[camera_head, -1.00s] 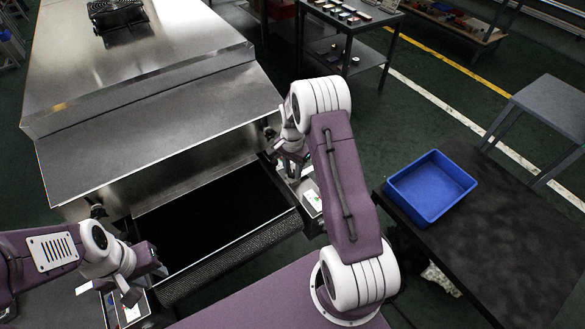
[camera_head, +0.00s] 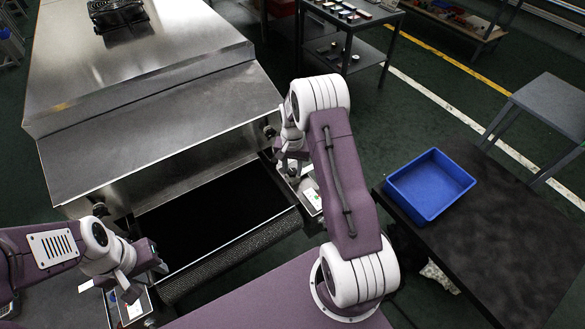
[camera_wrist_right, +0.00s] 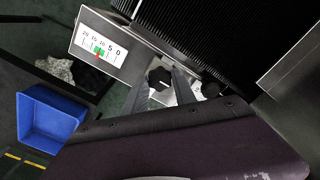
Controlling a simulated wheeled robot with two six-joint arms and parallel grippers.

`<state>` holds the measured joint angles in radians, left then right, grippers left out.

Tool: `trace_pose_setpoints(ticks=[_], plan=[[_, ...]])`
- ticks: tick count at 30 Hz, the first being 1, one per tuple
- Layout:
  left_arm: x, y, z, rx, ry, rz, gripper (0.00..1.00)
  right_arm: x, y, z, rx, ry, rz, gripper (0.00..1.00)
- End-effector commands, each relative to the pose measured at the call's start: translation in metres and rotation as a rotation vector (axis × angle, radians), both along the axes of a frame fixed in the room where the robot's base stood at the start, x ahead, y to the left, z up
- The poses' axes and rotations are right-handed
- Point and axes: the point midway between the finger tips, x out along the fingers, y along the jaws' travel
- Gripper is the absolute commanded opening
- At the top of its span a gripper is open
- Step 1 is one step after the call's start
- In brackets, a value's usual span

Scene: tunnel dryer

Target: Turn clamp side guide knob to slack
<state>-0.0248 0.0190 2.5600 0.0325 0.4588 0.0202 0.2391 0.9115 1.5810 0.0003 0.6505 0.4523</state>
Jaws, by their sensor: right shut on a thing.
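In the right wrist view a black round knob (camera_wrist_right: 160,78) with a white pointer line sits on a metal guide bracket. The two grey fingers of my right gripper (camera_wrist_right: 161,84) stand on either side of it and are shut on it. Beside the knob is a white scale (camera_wrist_right: 103,47) with numbers, a green zone and a red pointer at the green. In the head view my right gripper (camera_head: 291,168) is at the right side of the belt, and the scale (camera_head: 312,198) shows beside it. My left gripper (camera_head: 131,291) is over the bracket at the belt's left; its finger opening is unclear.
The black belt (camera_head: 205,208) lies between the brackets, below the steel dryer hood (camera_head: 150,130). A blue bin (camera_head: 430,185) stands on a dark table (camera_head: 500,235) at the right. Dark floor lies between that table and the dryer.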

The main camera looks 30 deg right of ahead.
Motion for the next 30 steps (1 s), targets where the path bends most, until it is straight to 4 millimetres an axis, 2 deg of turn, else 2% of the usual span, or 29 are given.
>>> trace_pose_setpoints(ticks=[8, 9, 10, 20, 23, 30], plan=[[0.0, 0.0, 0.001, 0.0, 0.0, 0.0, 0.36, 0.004, -0.001, 0.003, -0.004, -0.012, 0.001, 0.0], [0.0, 0.0, 0.0, 0.0, 0.0, 0.0, 0.36, 0.004, -0.001, 0.003, -0.004, -0.012, 0.001, 0.43], [0.0, 0.0, 0.0, 0.0, 0.0, 0.0, 0.36, 0.004, -0.001, 0.003, -0.004, -0.011, 0.001, 0.52], [0.0, 0.0, 0.0, 0.0, 0.0, 0.0, 0.36, 0.002, -0.001, 0.003, -0.002, -0.005, 0.0, 0.53], [0.0, 0.0, -0.002, 0.0, 0.0, 0.0, 0.36, 0.002, -0.001, 0.015, -0.002, -0.007, 0.0, 0.53], [0.0, 0.0, -0.006, 0.0, 0.0, 0.0, 0.36, 0.003, -0.001, 0.068, -0.003, -0.01, 0.0, 0.53]])
